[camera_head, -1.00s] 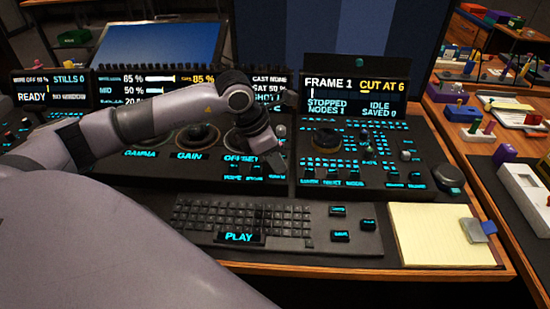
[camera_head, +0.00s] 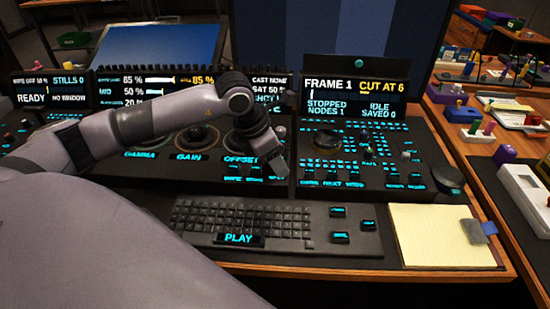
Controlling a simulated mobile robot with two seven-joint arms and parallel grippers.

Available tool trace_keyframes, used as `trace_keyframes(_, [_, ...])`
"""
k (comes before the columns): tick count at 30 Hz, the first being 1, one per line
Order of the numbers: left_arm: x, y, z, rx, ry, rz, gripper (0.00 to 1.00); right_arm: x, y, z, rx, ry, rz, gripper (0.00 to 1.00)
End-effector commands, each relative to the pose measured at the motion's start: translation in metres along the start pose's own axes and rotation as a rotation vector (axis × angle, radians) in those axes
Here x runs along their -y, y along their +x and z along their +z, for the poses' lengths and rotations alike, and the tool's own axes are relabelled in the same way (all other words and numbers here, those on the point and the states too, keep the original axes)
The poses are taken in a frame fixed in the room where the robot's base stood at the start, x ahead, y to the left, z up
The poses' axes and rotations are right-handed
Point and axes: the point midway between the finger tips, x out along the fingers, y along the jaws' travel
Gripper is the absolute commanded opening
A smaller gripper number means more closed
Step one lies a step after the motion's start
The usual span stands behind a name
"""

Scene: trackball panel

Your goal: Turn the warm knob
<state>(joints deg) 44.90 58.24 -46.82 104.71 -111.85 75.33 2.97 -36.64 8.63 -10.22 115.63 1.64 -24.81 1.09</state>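The dark control panel (camera_head: 210,172) carries trackballs labelled GAMMA, GAIN and OFFSET. My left gripper (camera_head: 278,168) points down over the panel's right part, just right of the OFFSET trackball (camera_head: 243,141). Its fingers look close together, but they are too small and dark to tell whether they are open or shut, or touching anything. I cannot pick out a knob labelled warm; the gripper and wrist cover part of this area. My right gripper is not in view.
A keyboard (camera_head: 240,218) lies in front of the panel, with a yellow notepad (camera_head: 430,236) to its right. A second panel with a dark round knob (camera_head: 327,141) stands just right of the gripper. Upright screens (camera_head: 352,100) line the back.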

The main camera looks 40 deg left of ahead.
Motion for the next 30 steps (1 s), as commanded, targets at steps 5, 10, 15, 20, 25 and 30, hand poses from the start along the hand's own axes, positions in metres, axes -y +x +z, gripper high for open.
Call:
trace_keyframes(5, [0.0, -0.01, 0.0, 0.001, 0.001, 0.001, 0.49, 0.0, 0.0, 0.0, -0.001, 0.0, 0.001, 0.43])
trace_keyframes(10, [-0.001, -0.038, 0.0, 0.001, 0.0, 0.003, 0.49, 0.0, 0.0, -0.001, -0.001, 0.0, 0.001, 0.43])
trace_keyframes(15, [-0.001, -0.062, 0.0, 0.001, -0.001, 0.002, 0.49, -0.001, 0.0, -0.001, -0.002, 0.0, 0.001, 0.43])
trace_keyframes(20, [0.0, -0.071, 0.0, 0.001, 0.0, 0.001, 0.49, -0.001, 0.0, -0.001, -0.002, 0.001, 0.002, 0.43])
trace_keyframes(25, [0.0, -0.072, 0.0, 0.0, 0.0, 0.0, 0.49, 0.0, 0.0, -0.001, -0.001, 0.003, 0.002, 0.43])
trace_keyframes(30, [0.0, -0.072, 0.0, 0.0, 0.0, 0.0, 0.49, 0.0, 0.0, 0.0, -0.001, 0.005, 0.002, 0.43])
